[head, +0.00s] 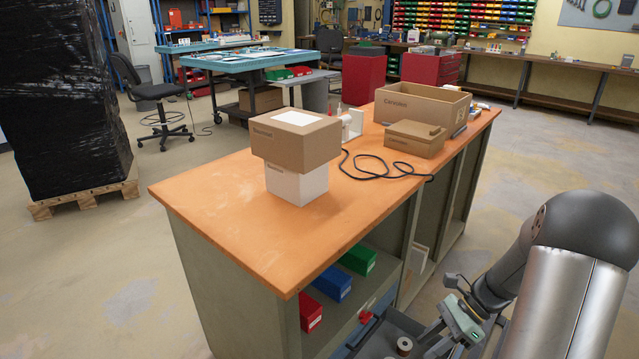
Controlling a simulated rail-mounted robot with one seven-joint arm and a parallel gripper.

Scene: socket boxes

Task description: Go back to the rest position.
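My arm comes in at the right of the head view and reaches down and left, beside the orange-topped workbench (225,215). My gripper (452,318) is low at the bottom right, below the level of the bench top and in front of its right side. It is small and partly hidden by my own arm, and its fingers do not show clearly enough to tell open from shut. A grey drawer or tray (378,342) is just left of and below it, with a small round roll (404,345) in it.
On the bench, a brown box (290,148) sits on a white box (298,187). A black cable (372,170), a small carton (414,140) and an open carton (425,103) are further back. Red (310,312), blue (333,283) and green (358,259) bins sit on the shelf below. Floor right of the bench is clear.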

